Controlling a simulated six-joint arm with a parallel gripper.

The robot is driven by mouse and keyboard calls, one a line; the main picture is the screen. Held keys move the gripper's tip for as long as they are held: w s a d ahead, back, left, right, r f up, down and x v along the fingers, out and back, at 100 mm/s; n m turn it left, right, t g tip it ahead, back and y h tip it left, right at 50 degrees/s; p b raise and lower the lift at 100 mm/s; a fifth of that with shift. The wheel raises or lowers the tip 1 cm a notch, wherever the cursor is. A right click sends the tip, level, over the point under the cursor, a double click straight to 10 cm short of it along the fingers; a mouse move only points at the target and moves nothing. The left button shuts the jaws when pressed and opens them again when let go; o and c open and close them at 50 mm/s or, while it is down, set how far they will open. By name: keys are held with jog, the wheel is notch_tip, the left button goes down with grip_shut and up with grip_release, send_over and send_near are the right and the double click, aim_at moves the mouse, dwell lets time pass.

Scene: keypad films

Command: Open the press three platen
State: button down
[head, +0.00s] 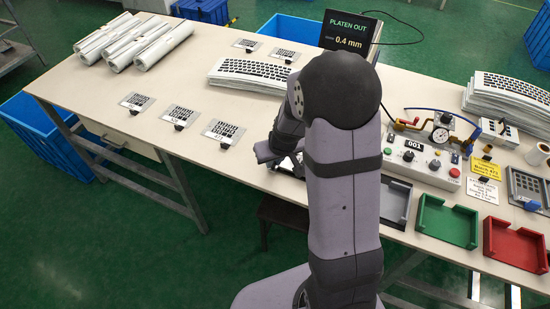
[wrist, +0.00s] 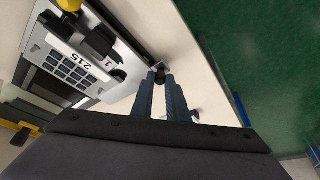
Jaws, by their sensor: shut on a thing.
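In the wrist view, my gripper (wrist: 161,76) has its two blue-grey fingers close together, shut on a small dark knob (wrist: 158,66) at the edge of a light metal unit. That unit (wrist: 122,52) carries a black clamp-like part, a label reading 215 and a panel of dark square keys. In the head view, my arm hides the fingertips and most of this unit; only part of my gripper's body (head: 266,151) shows.
A black display (head: 348,37) reads PLATEN OUT 0.4 mm. Several small keypad plates with black knobs, such as one (head: 223,131), lie left of my arm on the bench. A control box (head: 425,163), green tray (head: 447,222) and red tray (head: 515,244) stand right.

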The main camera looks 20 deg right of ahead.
jog(key=c, duration=1.7)
grip_release()
jog(key=shift+c, duration=0.2)
jog(key=v, duration=0.7)
jog(key=shift+r, duration=0.2)
jog(key=shift+s, duration=0.1)
jog(key=s+a+f+m+g, duration=0.1)
jog(key=s+f+g, duration=0.1)
jog(key=s, duration=0.5)
jog(key=s+a+f+m+g, duration=0.1)
jog(key=s+f+g, duration=0.15)
jog(key=s, duration=0.45)
jog(key=s+a+r+n+p, duration=0.1)
jog(key=s+a+r+n, duration=0.1)
jog(key=s+a+r, duration=0.1)
jog(key=shift+s+a+r, duration=0.3)
jog(key=shift+s+r, duration=0.4)
jog(key=shift+s, duration=0.1)
